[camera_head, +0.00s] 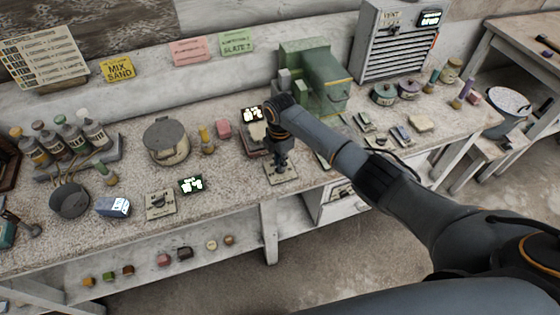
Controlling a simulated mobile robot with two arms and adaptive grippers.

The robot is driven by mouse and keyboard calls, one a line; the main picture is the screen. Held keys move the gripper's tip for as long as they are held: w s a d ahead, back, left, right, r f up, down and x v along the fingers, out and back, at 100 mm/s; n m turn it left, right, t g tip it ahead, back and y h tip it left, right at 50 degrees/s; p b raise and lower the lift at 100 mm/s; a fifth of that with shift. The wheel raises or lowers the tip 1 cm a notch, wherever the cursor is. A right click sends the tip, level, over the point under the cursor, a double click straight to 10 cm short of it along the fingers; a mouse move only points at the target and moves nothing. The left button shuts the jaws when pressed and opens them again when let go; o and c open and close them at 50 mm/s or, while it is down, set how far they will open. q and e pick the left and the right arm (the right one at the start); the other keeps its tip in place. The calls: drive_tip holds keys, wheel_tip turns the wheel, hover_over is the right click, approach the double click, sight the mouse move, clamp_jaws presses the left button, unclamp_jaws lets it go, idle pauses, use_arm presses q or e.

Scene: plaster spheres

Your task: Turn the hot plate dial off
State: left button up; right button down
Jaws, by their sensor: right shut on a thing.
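My right gripper (281,163) points down over a small pale control plate (291,177) near the front edge of the bench. Its fingers are shut at the middle of that plate, where the dial sits hidden behind them. Dark marks on the plate are too small to read. A dark reddish box (253,146), perhaps the hot plate, stands just behind and left of the gripper, partly covered by my arm. A small lit display (252,114) stands behind it. My left gripper is not in view.
A second pale plate (160,205) and lit display (190,185) lie to the left, near a lidded pot (167,141). A green machine (315,77) stands behind my right arm. Bottles (72,135) and a dark bowl (69,200) crowd the left end.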

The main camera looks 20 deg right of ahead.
drive_tip(key=shift+w+r, duration=0.1)
drive_tip(key=shift+r, duration=0.05)
drive_tip(key=c, duration=1.4)
unclamp_jaws()
wheel_tip(320, 180, up, 12)
drive_tip(key=shift+f, duration=0.1)
